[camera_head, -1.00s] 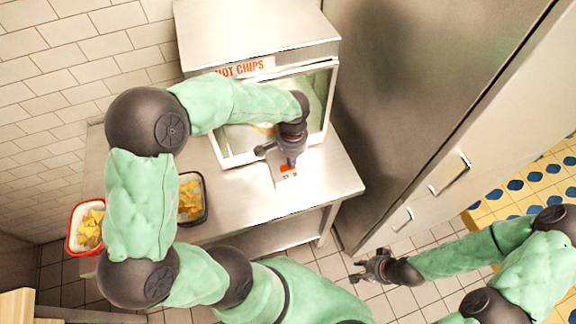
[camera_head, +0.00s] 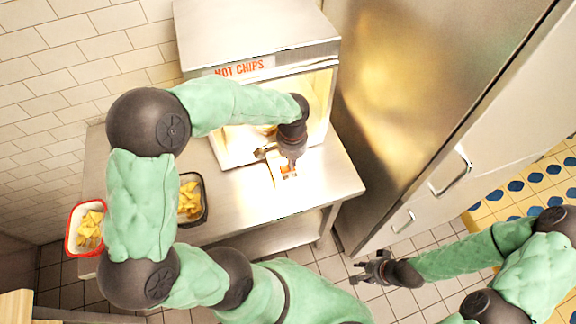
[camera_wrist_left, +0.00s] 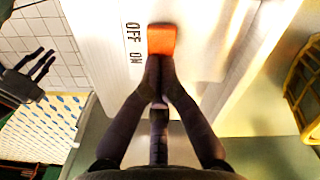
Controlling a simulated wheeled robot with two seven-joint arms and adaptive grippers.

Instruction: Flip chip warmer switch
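The chip warmer (camera_head: 258,110) is a metal box with a "HOT CHIPS" sign, standing on a steel counter, and its inside glows warm. Its orange rocker switch (camera_wrist_left: 162,40) sits on a pale panel marked OFF and ON; in the head view the switch (camera_head: 290,172) is partly hidden by my gripper. My left gripper (camera_wrist_left: 160,88) is shut and empty, its fingertips together at the switch's lower edge, on the ON side. Whether they touch it I cannot tell. My right gripper (camera_head: 358,272) is open and empty, low over the floor; it also shows in the left wrist view (camera_wrist_left: 46,66).
Two chip baskets, one red (camera_head: 73,246) and one black (camera_head: 204,216), stand on the counter (camera_head: 330,185) at the left. A tall steel fridge (camera_head: 400,90) stands close right of the warmer. The tiled floor in front is free.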

